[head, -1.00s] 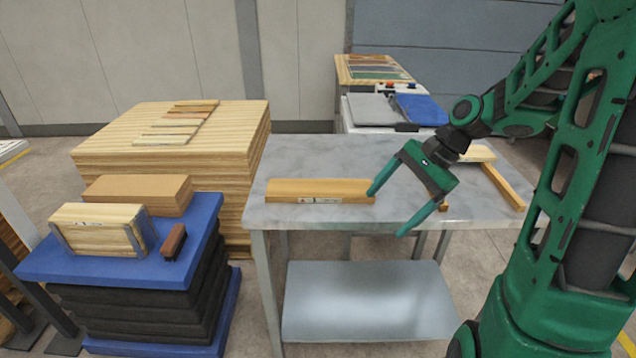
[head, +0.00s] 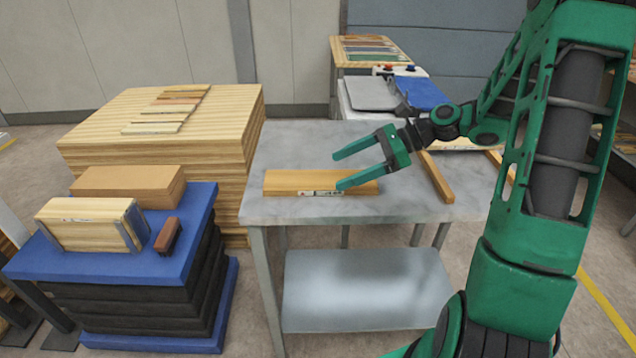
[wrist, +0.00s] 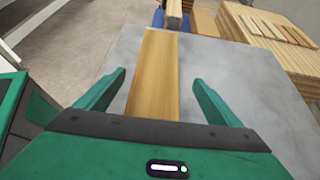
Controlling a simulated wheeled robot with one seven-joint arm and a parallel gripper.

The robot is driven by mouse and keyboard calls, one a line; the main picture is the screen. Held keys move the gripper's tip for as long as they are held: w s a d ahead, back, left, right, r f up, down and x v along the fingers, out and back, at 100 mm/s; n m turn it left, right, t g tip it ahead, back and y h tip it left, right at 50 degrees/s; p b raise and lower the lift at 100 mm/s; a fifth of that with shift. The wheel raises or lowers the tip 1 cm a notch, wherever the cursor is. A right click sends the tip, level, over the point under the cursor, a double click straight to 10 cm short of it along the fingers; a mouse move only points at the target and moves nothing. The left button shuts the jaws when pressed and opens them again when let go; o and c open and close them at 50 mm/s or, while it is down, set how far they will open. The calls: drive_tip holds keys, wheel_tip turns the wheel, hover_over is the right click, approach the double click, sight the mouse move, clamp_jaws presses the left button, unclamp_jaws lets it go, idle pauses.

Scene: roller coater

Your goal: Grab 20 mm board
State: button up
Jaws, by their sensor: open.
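A light brown wooden board (head: 300,181) lies flat near the front left of the grey metal table (head: 300,212), with a small label on its front edge. I cannot read its thickness. My green gripper (head: 338,171) is open above the board's right part, one finger toward the back and one toward the front. In the wrist view the board (wrist: 156,75) runs away between the two fingers of my gripper (wrist: 157,80), with a gap on each side. The board's near end is hidden behind the gripper's body.
A long narrow wood strip (head: 436,178) lies right of the board. A stack of large panels (head: 155,115) stands at the left. A blue-topped lift (head: 195,225) carries wooden blocks and a brush (head: 168,236). A blue and grey machine (head: 420,92) stands behind the table.

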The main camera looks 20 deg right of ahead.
sight(321, 179)
drive_tip(key=shift+s+x, duration=0.1)
drive_tip(key=shift+x, duration=1.25)
drive_tip(key=shift+s+x, duration=0.15)
drive_tip(key=shift+x, duration=1.25)
drive_tip(key=c, duration=1.4)
